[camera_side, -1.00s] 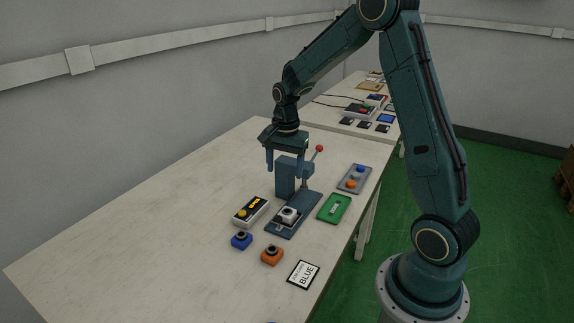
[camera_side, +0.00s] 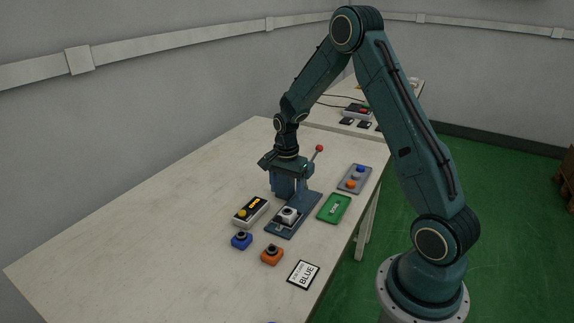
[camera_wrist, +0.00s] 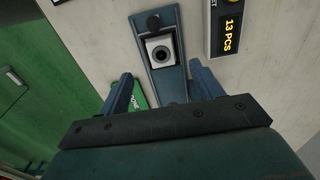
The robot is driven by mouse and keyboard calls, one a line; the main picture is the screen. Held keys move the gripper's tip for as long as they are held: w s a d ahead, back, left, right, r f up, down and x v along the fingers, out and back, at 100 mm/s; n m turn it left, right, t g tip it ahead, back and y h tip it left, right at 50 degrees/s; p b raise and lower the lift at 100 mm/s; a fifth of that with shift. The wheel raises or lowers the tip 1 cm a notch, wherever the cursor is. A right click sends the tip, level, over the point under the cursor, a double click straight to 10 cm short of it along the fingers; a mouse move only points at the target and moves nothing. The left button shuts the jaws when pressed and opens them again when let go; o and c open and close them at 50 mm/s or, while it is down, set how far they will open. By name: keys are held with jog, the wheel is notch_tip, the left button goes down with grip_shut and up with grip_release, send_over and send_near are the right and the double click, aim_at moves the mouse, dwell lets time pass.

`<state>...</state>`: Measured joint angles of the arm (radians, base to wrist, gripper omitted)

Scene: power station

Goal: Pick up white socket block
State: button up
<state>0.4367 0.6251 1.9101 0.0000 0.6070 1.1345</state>
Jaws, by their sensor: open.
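The white socket block (camera_side: 289,214) sits on the blue-grey base plate (camera_side: 280,231) of the press-like fixture. In the wrist view the white socket block (camera_wrist: 160,52) has a dark round opening on top and lies ahead of my gripper, between the lines of its fingers. My gripper (camera_side: 288,185) is lower over the back part of the fixture, behind the block and not touching it. In the wrist view my gripper (camera_wrist: 163,88) is open, with its two fingers wide apart and nothing between them but the plate below.
A counter box (camera_side: 251,212) stands left of the fixture. A blue block (camera_side: 241,240) and an orange block (camera_side: 272,255) lie in front. A green tray (camera_side: 334,208) and a grey tray (camera_side: 346,187) lie right. A red-knobbed lever (camera_side: 319,149) rises behind. A card reads "BLUE" (camera_side: 303,275).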

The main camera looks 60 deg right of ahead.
aim_at(286, 212)
jog(key=shift+f, duration=1.65)
jog(key=shift+f, duration=2.55)
jog(key=shift+c, duration=0.4)
jog(key=c, duration=1)
